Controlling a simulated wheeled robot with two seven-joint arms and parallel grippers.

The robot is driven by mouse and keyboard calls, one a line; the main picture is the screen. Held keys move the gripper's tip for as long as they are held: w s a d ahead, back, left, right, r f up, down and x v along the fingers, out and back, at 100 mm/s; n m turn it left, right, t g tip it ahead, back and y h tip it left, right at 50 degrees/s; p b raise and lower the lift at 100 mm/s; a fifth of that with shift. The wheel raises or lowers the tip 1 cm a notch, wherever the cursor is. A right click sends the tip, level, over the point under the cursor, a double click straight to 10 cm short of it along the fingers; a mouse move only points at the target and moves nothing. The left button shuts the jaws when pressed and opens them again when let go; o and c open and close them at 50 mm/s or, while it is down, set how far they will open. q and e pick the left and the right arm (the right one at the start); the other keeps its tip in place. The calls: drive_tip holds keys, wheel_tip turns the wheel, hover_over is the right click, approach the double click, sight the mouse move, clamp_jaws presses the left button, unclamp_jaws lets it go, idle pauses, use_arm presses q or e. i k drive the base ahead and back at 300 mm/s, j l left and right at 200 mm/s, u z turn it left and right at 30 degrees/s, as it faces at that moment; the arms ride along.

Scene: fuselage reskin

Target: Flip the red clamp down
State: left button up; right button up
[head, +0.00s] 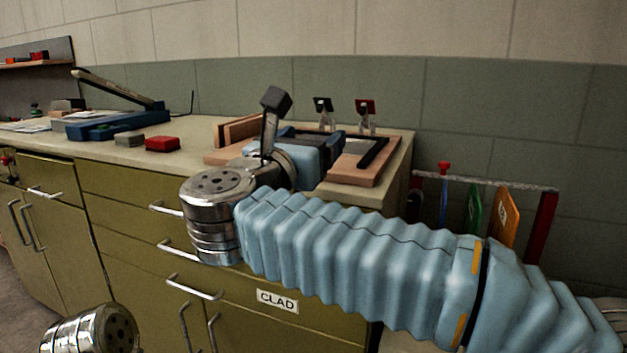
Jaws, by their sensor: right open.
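The red clamp (366,108) stands upright at the back of a wooden fixture board (352,180) on the bench, its red-tipped top raised above metal legs. A similar clamp with a black top (323,104) stands upright to its left. My right gripper (340,147) is open over the board, in front of and below the two clamps, apart from the red clamp's top. My wrist and forearm hide part of the board, and the clamps' bases are hard to make out. My left gripper is not in view.
A red block (162,144) and a grey block (129,140) lie on the bench to the left. A blue tool with a raised lever (105,123) is beyond them. A rack with coloured panels (504,216) stands right of the bench. The space above the clamps is clear.

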sight(364, 108)
drive_tip(key=k+j, duration=0.25)
drive_tip(key=k, duration=0.15)
drive_tip(key=k+j, duration=0.25)
drive_tip(key=k, duration=0.15)
